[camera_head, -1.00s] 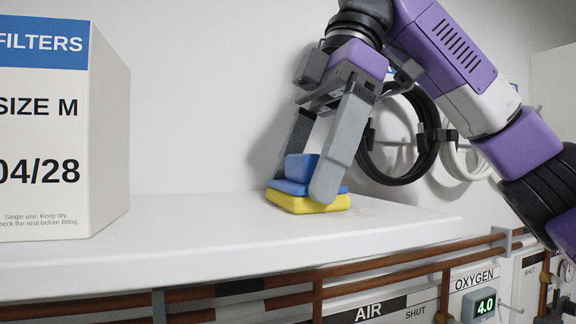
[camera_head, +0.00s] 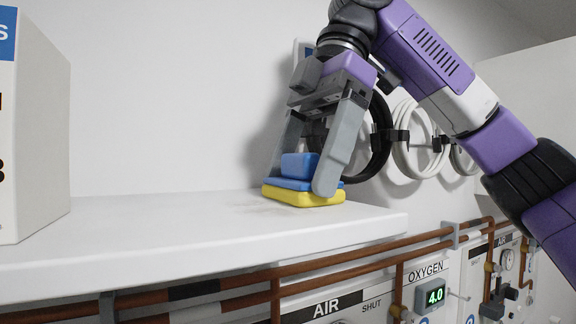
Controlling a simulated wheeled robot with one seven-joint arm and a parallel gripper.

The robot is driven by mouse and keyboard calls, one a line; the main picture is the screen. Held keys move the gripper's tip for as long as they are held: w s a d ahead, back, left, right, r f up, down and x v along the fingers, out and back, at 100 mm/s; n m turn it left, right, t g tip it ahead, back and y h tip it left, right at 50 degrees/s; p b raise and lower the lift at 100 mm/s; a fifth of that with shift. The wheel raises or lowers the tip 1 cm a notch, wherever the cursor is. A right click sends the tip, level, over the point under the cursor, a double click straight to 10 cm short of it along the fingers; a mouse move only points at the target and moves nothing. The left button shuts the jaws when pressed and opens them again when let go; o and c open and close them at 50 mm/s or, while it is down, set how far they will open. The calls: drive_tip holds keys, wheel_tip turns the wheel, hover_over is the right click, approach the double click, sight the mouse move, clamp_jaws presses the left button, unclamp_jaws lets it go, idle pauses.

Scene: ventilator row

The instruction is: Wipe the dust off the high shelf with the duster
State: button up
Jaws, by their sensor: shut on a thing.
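The duster, with a blue grip block and a yellow pad (camera_head: 303,195), sits flat on the white high shelf (camera_head: 150,235) near its right end. My gripper (camera_head: 301,178) points down and is shut on the blue block, one grey finger on each side. The pad looks in contact with the shelf top. A faint brownish smudge of dust (camera_head: 268,208) shows on the shelf just left of and in front of the pad. The surface behind the duster is hidden.
A white filter box (camera_head: 40,130) stands on the shelf at far left. Coiled black (camera_head: 378,140) and white hoses (camera_head: 412,150) hang on the wall behind my arm. Copper pipes (camera_head: 350,262) and gas panels with an oxygen display (camera_head: 432,296) lie below the shelf edge.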

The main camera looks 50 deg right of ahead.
drive_tip(key=shift+s+d, duration=0.3)
drive_tip(key=shift+d, duration=0.55)
